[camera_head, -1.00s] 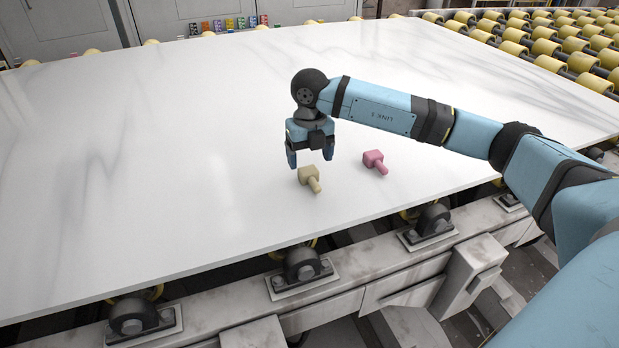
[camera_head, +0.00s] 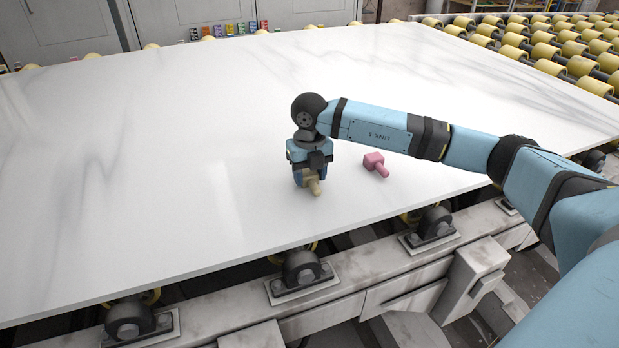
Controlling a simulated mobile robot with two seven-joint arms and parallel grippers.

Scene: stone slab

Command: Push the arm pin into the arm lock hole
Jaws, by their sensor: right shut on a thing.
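Two small pieces lie on the white stone slab (camera_head: 180,150), each a block with a short round peg. The beige piece (camera_head: 315,187) is at my right gripper (camera_head: 309,181), which points down and is shut on its block; the peg sticks out towards the slab's front edge. The pink piece (camera_head: 375,163) lies apart to the right, its peg pointing to the lower right. I cannot tell which piece is the arm pin, and no hole shows on either. My left gripper is not in view.
The slab is clear on the left and at the back. Its front edge lies above a metal frame (camera_head: 400,285) with black rollers. Yellow rollers (camera_head: 545,48) stand at the back right. Small coloured blocks (camera_head: 228,29) sit beyond the far edge.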

